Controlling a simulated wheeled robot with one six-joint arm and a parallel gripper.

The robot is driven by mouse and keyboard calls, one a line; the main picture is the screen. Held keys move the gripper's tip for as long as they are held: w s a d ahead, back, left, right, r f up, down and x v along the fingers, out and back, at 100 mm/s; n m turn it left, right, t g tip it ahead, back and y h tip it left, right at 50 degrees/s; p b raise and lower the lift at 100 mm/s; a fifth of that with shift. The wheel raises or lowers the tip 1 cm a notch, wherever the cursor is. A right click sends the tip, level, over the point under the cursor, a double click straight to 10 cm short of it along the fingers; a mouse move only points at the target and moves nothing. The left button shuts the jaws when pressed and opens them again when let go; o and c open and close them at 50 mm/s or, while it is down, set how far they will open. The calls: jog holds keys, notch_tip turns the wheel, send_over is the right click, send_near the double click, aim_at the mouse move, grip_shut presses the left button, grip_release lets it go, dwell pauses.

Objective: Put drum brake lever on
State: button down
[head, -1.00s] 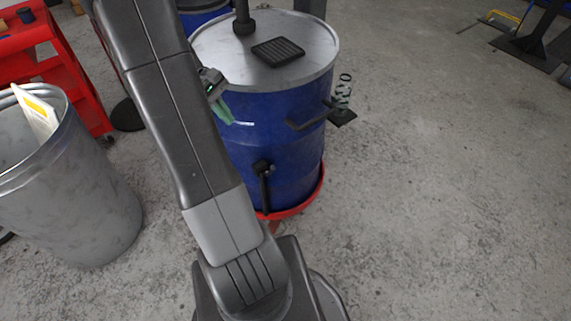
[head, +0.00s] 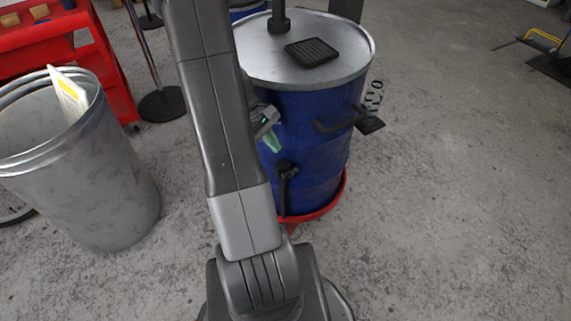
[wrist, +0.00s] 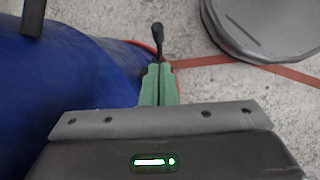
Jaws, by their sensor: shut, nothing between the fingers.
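The blue drum (head: 305,120) stands with a short black lever (head: 283,190) low on its near side, likely the brake lever. The lever runs steeply down from a thicker upper end. My gripper (head: 273,145) is partly behind my arm, just above and slightly left of the lever's upper end. In the wrist view the green fingers (wrist: 160,85) are together and empty. The lever (wrist: 157,40) shows straight beyond their tips, its near end close to them; I cannot tell whether they touch. The drum (wrist: 75,75) fills the left side there.
A black handle (head: 338,122) and a black pedal with a coil spring (head: 372,98) stick out from the drum's right side. A red ring (head: 325,205) surrounds its bottom. A grey metal bin (head: 95,185) stands left, near a red cart (head: 105,70).

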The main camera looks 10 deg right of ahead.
jog(key=b+x, duration=0.1)
jog(key=x, duration=0.7)
jog(key=shift+b, duration=0.3)
jog(key=shift+d, duration=0.15)
